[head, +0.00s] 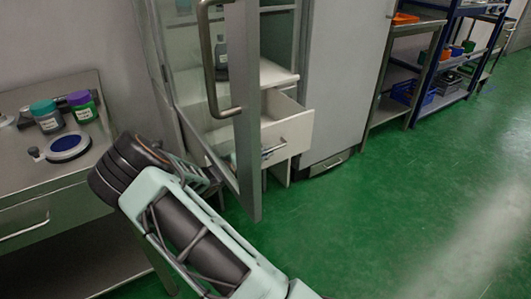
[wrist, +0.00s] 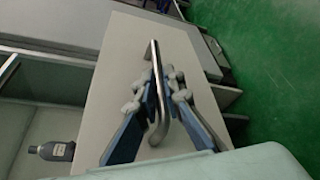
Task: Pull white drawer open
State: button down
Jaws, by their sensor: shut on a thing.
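The white drawer (head: 294,132) stands partly out of the cabinet in the head view. Its pale front (wrist: 122,62) fills the middle of the wrist view. A metal bar handle (wrist: 154,52) is fixed to that front; it also shows in the head view (head: 274,149). My gripper (wrist: 163,82) has its blue-padded fingers on either side of the bar and is shut on it. In the head view my fingers are mostly hidden behind the open glass door's frame.
The open glass door (head: 246,110) with its long handle (head: 209,65) stands close to my arm. A dark bottle (wrist: 52,150) is at the wrist view's lower left. A metal bench (head: 50,180) holds jars at left. Green floor (head: 400,200) is clear at right.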

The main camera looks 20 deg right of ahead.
jog(key=c, duration=2.3)
grip_release()
jog(key=v, duration=1.2)
